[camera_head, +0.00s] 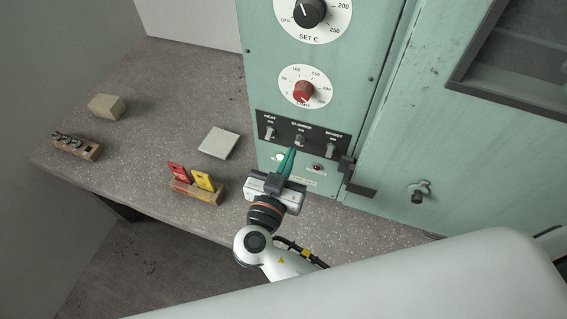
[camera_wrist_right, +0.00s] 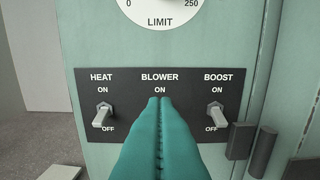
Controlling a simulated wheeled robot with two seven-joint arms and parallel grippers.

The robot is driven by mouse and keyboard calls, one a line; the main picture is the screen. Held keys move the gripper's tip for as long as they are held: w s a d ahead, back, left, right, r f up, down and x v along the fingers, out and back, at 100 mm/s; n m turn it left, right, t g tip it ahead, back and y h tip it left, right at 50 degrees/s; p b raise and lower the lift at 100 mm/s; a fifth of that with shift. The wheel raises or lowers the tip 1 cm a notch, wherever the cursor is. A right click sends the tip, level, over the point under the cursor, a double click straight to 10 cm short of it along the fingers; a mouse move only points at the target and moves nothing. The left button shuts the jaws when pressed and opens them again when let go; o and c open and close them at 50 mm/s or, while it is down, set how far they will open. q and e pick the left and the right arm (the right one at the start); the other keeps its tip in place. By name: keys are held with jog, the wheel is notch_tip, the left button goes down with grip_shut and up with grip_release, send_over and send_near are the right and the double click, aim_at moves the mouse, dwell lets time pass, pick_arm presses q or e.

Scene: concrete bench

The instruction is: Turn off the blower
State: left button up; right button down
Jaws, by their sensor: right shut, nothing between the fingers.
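The blower switch (camera_head: 299,141) is the middle one of three toggles on the black panel (camera_wrist_right: 86,85) of a pale green cabinet. Its lever position is too small to tell in the head view, and my fingers hide it in the wrist view. My right gripper (camera_head: 292,152) has teal fingers, shut with nothing between them. They point at the panel just below the BLOWER label, and the fingertips (camera_wrist_right: 160,101) cover the switch in the wrist view. I cannot tell whether they touch it. My left gripper is not in view.
The heat switch (camera_wrist_right: 102,116) and boost switch (camera_wrist_right: 215,117) flank the fingers closely, levers slanting down. A dark latch (camera_head: 359,184) juts out at right. A red limit knob (camera_head: 304,91) is above. Tagged block (camera_head: 197,191), grey tile (camera_head: 219,142) and small blocks lie on the bench.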

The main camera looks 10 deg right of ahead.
aim_at(302, 130)
jog(key=p+x, duration=0.1)
jog(key=x, duration=0.3)
jog(key=shift+w+d+p, duration=0.15)
jog(key=shift+w+p, duration=0.1)
jog(key=shift+p, duration=0.05)
jog(key=shift+w+d, duration=0.1)
